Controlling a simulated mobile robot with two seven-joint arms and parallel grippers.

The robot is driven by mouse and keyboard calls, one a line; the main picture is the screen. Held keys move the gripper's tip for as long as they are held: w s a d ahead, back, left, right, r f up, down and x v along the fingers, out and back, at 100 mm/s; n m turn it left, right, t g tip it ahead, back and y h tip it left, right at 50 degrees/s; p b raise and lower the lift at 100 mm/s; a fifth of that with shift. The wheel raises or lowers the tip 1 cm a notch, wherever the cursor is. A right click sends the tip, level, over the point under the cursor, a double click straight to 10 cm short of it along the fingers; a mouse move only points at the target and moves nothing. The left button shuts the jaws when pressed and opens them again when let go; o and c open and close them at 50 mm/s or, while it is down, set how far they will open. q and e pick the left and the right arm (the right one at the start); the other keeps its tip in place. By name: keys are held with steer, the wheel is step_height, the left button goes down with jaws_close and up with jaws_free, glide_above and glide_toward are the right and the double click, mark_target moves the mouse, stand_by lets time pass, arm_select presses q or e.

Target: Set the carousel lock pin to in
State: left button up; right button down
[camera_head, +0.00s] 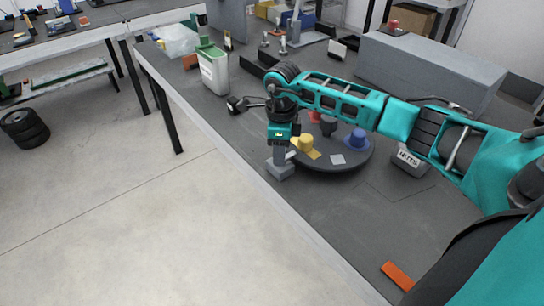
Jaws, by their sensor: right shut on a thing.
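The carousel (318,161) is a dark round turntable on the grey bench, with coloured pieces on it. At its near left edge stands a small grey block (281,172), which looks like the lock pin's housing. My right gripper (281,150) comes down over this block from above, its arm reaching in from the right. It is shut on the lock pin's top, which the fingers mostly hide. How far in the pin sits cannot be seen. My left gripper is not in view.
The carousel holds a yellow piece (304,143), a blue piece (357,138) and a red piece partly behind my arm. A white-green bin (213,70) stands at the back left. A labelled grey block (409,158) is to the right. An orange strip (398,276) lies near the front edge.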

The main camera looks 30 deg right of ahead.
steer(key=c, duration=0.8)
jaws_free()
steer(key=shift+d, duration=0.3)
steer(key=shift+c, duration=0.2)
steer(key=shift+r, duration=0.1)
step_height(320, 180, up, 13)
steer(key=shift+a, duration=0.1)
